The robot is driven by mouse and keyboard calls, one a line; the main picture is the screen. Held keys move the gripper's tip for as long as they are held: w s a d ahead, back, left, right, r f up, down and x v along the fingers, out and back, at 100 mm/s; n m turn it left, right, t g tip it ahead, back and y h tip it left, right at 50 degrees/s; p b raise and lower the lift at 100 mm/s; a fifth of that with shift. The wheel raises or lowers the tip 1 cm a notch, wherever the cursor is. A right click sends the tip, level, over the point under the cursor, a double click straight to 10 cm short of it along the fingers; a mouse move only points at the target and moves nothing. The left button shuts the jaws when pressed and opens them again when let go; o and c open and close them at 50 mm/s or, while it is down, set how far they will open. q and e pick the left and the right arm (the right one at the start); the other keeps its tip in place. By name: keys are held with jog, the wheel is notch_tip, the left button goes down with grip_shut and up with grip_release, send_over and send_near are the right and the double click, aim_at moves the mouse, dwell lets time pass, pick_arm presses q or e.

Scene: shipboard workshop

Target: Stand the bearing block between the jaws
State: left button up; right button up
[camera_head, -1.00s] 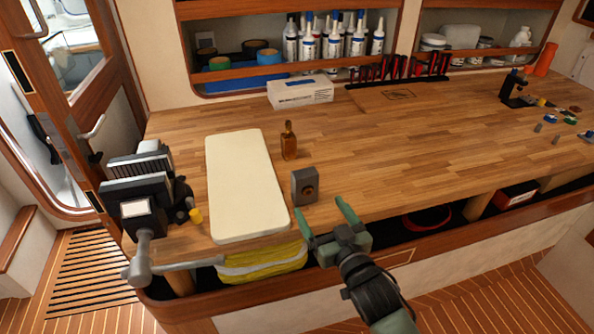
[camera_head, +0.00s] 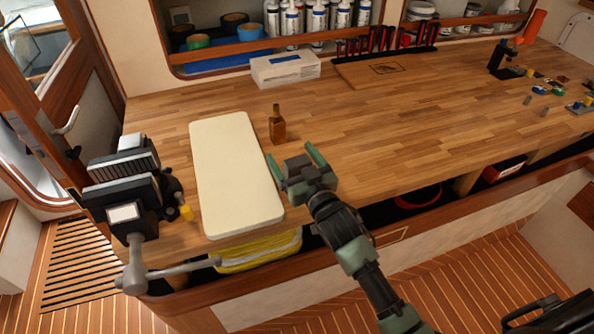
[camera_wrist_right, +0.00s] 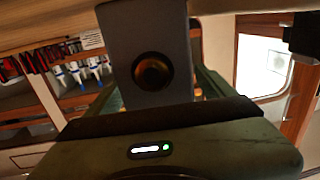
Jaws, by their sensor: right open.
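The bearing block (camera_wrist_right: 118,35) is a dark grey block with a round bronze-lined bore. It fills the upper middle of the right wrist view. In the head view the block (camera_head: 296,164) stands on the bench right of the pale pad, largely hidden by my right gripper. My right gripper (camera_head: 295,161) is open, with its green fingers on either side of the block. I cannot tell whether they touch it. The vise (camera_head: 122,192) with its ribbed jaws is at the bench's left end. I see no block between its jaws. My left gripper is out of view.
A pale pad (camera_head: 235,180) lies between vise and block. A white box (camera_head: 285,70) and a tool rack (camera_head: 385,42) are at the back. The bench middle right is clear.

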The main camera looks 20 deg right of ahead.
jog(key=shift+w, duration=0.2)
grip_shut()
jog(key=shift+r, duration=0.2)
